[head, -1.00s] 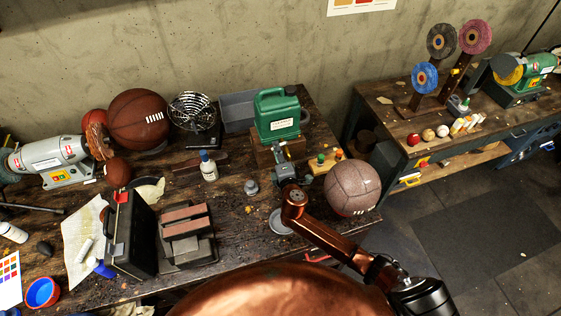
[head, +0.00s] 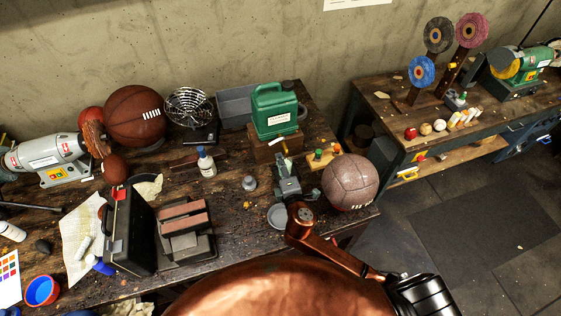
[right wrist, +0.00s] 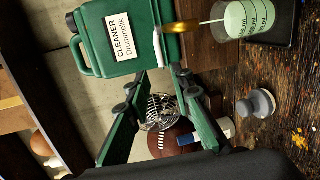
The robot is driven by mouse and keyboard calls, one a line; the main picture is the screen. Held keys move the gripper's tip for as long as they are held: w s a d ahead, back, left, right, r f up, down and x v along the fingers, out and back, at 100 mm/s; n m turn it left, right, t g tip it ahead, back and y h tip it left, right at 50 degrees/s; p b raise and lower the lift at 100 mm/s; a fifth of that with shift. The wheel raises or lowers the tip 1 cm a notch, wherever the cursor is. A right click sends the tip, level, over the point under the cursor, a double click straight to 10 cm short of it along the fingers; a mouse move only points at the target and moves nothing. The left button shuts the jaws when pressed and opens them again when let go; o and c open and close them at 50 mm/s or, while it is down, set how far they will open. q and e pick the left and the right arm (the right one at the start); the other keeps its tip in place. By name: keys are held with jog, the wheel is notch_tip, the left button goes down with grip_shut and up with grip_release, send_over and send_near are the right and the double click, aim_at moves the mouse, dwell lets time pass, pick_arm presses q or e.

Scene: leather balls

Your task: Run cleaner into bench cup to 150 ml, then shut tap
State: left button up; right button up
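The green cleaner can (head: 275,110) stands on a wooden block at the bench's back right; its label shows in the right wrist view (right wrist: 122,38). Its brass tap (right wrist: 180,27) lets out a thin pale stream, so it is running. The stream enters the clear bench cup (right wrist: 248,18), which has ml marks and pale green liquid; I cannot read the exact level. In the head view the cup is not clearly seen near my gripper. My right gripper (head: 285,166) is open and empty, just short of the tap; its spread fingers (right wrist: 157,84) also show. My left gripper is out of view.
A brown leather ball (head: 350,183) sits close to the right of my right gripper. A small grey weight (head: 249,183) and a white bottle (head: 206,163) stand to its left. A grey dish (head: 277,216) lies in front. A black case (head: 130,232) stands further left.

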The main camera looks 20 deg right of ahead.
jog(key=shift+s+d+f+n, duration=0.1)
jog(key=shift+d+n, duration=0.35)
jog(key=shift+n, duration=0.25)
jog(key=shift+c, duration=0.7)
jog(key=d+n+y, duration=0.1)
jog(key=n, duration=0.2)
jog(key=s+d+n+y+b, duration=0.1)
jog(key=n, duration=0.2)
jog(key=d+n, duration=0.2)
jog(key=n, duration=0.1)
jog(key=shift+s+y+b, duration=0.2)
jog(key=shift+y+b, duration=0.1)
jog(key=shift+y, duration=0.1)
grip_shut()
jog(key=n+g+y, duration=0.1)
jog(key=n+y, duration=0.2)
jog(key=n, duration=0.8)
send_near(276, 141)
jog(key=x, duration=0.6)
jog(key=shift+w+a+f, duration=0.2)
jog(key=shift+a, duration=0.3)
jog(key=shift+a, duration=0.1)
